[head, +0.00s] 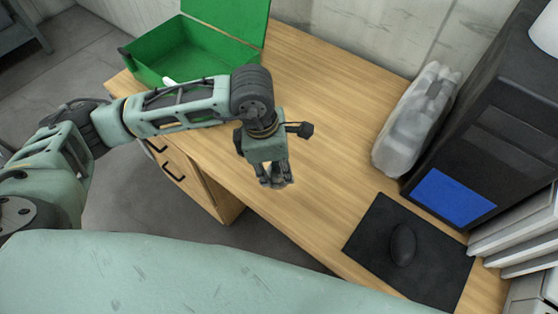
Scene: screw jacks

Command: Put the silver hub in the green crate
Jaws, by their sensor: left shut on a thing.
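The green crate (147,72) stands open at the back left of the wooden desk, its lid raised at the back. My left gripper (275,182) points down over the middle of the desk, to the right of and nearer than the crate. It is shut on a small greyish thing between its fingertips, which looks like the silver hub (279,184). The fingers hide most of it. My left arm passes in front of the crate's near edge. My right gripper is not in view.
A white object (169,82) shows partly at the crate's near side, behind my arm. On the right are a clear wrapped grey package (414,122), a black case with a blue panel (452,194), and a black mat (363,241) with a mouse (403,244). The desk between is clear.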

